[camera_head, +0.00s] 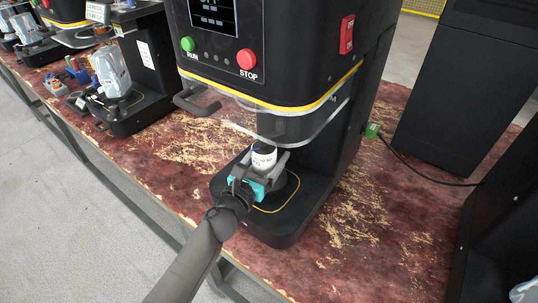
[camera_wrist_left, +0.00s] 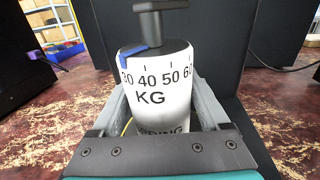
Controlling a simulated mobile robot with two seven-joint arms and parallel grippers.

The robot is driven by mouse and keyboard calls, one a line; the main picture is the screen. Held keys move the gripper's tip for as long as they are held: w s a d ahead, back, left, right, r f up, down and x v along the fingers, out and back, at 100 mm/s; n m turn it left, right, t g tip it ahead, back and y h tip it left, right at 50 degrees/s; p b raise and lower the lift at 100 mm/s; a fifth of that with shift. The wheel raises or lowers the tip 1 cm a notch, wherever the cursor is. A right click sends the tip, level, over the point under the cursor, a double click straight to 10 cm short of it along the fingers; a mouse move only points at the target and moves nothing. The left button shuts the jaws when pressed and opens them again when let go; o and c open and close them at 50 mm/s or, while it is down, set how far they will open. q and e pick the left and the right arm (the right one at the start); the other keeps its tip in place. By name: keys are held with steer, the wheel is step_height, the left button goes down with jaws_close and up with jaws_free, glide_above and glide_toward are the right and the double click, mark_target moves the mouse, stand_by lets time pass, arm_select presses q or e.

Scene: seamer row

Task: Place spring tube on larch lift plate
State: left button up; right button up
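The spring tube (camera_head: 263,158) is a white upright cylinder with a dark top, inside the middle seamer. In the left wrist view the spring tube (camera_wrist_left: 160,98) fills the centre, with a KG scale, a blue mark and a black T-shaped piece above it. My left gripper (camera_head: 262,174) has its grey fingers on both sides of the tube, pressed close against it. The dark round lift plate (camera_head: 288,188) shows partly beside and beneath the gripper. The tube's lower end is hidden, so I cannot tell whether it touches the plate. My right gripper is not in view.
The seamer's clear guard (camera_head: 290,122) and black head hang close above the tube. Its black base (camera_head: 285,228) has a yellow outline. Worn red bench top (camera_head: 365,235) is free to the right. Other machines stand at left and right; a cable (camera_head: 420,177) runs right.

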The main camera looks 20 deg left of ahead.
arm_select(q)
steer(key=shift+o, duration=1.4)
steer(key=shift+r, duration=0.2)
steer(key=shift+s+f, duration=0.1)
steer(key=shift+s, duration=0.25)
steer(key=s, duration=0.3)
steer(key=s+a, duration=0.1)
steer(key=s, duration=0.3)
steer(key=s+a, duration=0.1)
steer(key=s, duration=0.2)
steer(key=shift+s, duration=0.3)
steer(key=shift+s+a, duration=0.15)
steer(key=shift+s, duration=0.1)
